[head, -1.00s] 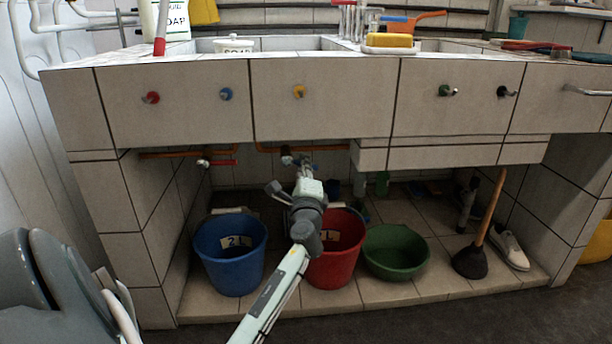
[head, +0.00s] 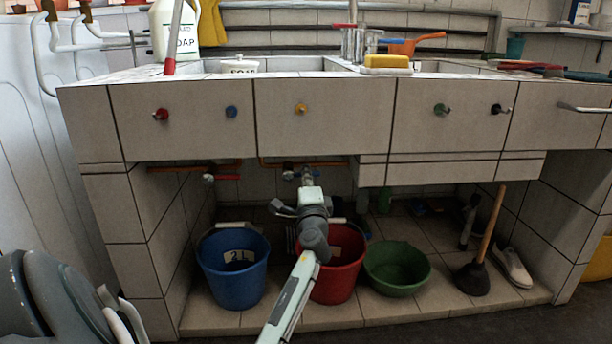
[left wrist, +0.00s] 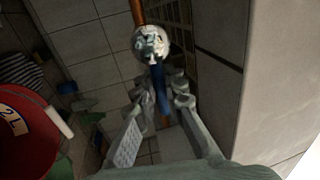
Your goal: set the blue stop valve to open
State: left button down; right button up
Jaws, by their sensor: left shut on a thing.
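The blue stop valve (head: 289,175) is on a copper pipe under the sink, largely hidden behind my left gripper (head: 308,174) in the head view. In the left wrist view its round metal body (left wrist: 151,42) sits at the end of the copper pipe (left wrist: 137,11). Its blue handle (left wrist: 158,82) points down the picture from the body. My left gripper (left wrist: 163,97) has its fingers on either side of the handle and is shut on it. My right gripper is not in view.
A second valve with a red handle (head: 228,177) is left of it. A blue bucket (head: 235,281), red bucket (head: 349,264), green basin (head: 397,272) and plunger (head: 472,278) stand below. A tiled side wall (left wrist: 272,75) is close on the right in the wrist view.

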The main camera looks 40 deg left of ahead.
pick_arm(q)
jog(key=c, duration=1.6)
grip_release()
jog(key=shift+o, duration=0.2)
